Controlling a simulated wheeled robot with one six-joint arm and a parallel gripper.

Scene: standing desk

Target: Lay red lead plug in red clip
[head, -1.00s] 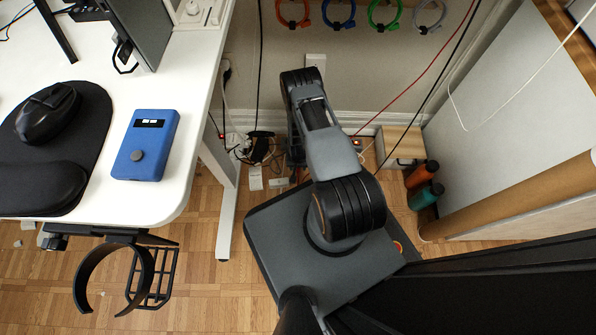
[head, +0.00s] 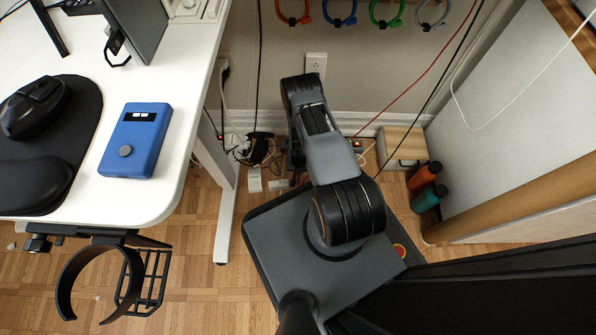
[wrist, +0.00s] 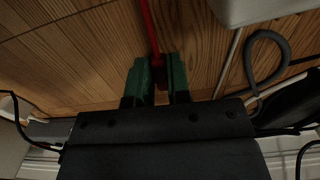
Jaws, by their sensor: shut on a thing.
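My gripper (wrist: 157,80) is in the wrist view, its green-padded fingers shut on the red lead plug (wrist: 161,76). The red lead (wrist: 149,28) runs away from the plug toward the top of the picture, over wood flooring. In the head view the gripper is hidden low behind my arm. There the red lead (head: 429,82) hangs slanting down across the wall. The red clip (head: 293,13), an orange-red open ring, is on the wall at the top, well above the floor and partly cut by the picture edge.
Blue (head: 339,12), green (head: 386,13) and grey (head: 432,13) clips line the wall right of the red one. The white desk (head: 183,158) stands at left. Cables crowd the floor by a wooden box (head: 400,143). Bottles (head: 426,187) and a leaning panel are at right.

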